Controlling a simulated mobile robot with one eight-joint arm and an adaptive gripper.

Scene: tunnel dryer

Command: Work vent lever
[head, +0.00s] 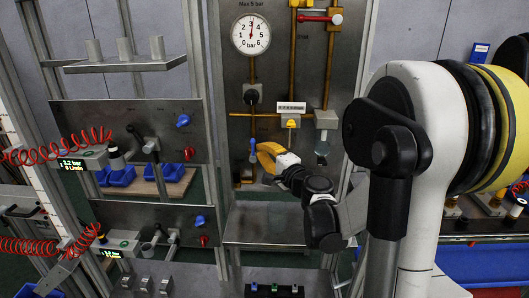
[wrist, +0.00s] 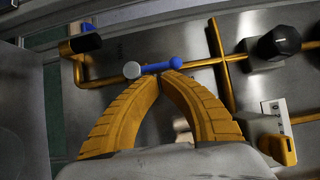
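A small blue lever (wrist: 160,66) with a round grey end lies just beyond my fingertips in the wrist view, across their ends. In the head view the blue lever (head: 253,150) stands upright on the steel panel, beside the lower brass piping. My gripper (head: 262,151) has curved yellow fingers and is at the lever's right side. In the wrist view my gripper (wrist: 159,77) has its fingertips drawn together, close to or touching the lever. The lever does not clearly sit between them. The frames do not label which lever is the vent lever.
A pressure gauge (head: 251,34) marked Max 5 bar is above. A red lever (head: 320,18) is at the top right. A black knob (wrist: 280,42) and a yellow handle (wrist: 282,149) are to the right of my fingers. A steel shelf (head: 268,222) juts out below.

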